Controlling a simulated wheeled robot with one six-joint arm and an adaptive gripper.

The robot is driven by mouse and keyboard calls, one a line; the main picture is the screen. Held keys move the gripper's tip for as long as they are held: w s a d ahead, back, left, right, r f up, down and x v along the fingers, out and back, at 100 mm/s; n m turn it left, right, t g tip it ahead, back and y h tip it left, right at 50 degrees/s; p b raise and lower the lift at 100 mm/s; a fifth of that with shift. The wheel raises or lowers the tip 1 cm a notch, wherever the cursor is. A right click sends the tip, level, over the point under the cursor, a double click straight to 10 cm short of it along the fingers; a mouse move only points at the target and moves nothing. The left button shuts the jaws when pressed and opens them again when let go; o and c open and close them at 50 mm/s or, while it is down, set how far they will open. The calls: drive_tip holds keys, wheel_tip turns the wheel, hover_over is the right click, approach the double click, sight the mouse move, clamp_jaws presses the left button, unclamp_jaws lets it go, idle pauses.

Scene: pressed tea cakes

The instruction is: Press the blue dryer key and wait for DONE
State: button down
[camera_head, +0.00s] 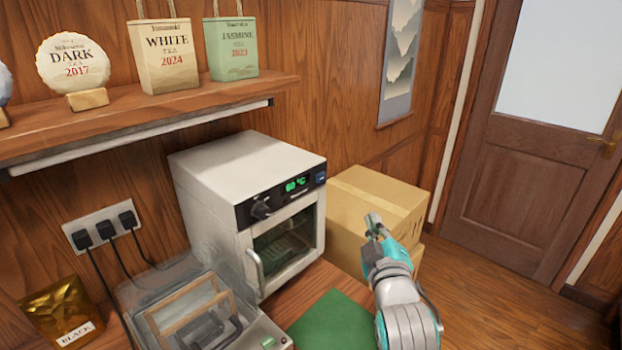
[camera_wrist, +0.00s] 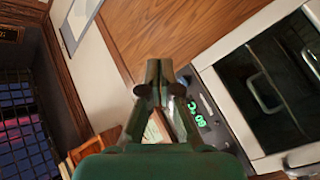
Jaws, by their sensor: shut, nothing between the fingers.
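The dryer (camera_head: 215,170) is a pale box on the counter with a dark front panel, a knob and a glass door. Its green display (camera_head: 296,185) reads about 60 °C. The small blue key (camera_head: 320,178) sits at the panel's right end. My gripper (camera_head: 375,222) is to the right of the dryer and lower than the key, apart from it, in front of a cardboard box. In the wrist view, my gripper (camera_wrist: 159,72) is shut and empty, with the display (camera_wrist: 197,114) just right of the fingers. I cannot make out the blue key there.
Cardboard boxes (camera_head: 377,200) stand right of the dryer. A green mat (camera_head: 335,322) and a clear-covered machine (camera_head: 170,285) lie in front. A shelf (camera_head: 150,115) with tea packages overhangs the left. The floor toward the door (camera_head: 520,170) is clear.

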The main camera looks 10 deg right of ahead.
sight(321, 177)
drive_tip(key=r, duration=0.1)
drive_tip(key=w+r, duration=0.2)
drive_tip(key=r, duration=0.1)
drive_tip(key=shift+a+r, duration=0.1)
drive_tip(key=shift+a, duration=0.3)
drive_tip(key=w+a, duration=0.5)
drive_tip(key=w, duration=0.2)
drive_tip(key=shift+a, duration=0.15)
idle(1.5)
drive_tip(key=shift+w+a, duration=0.25)
drive_tip(key=shift+w, duration=0.1)
drive_tip(key=shift+w+a, duration=0.25)
drive_tip(key=shift+w, duration=0.1)
idle(0.9)
drive_tip(key=shift+s, duration=0.1)
drive_tip(key=shift+s+d, duration=0.5)
drive_tip(key=shift+s, duration=0.1)
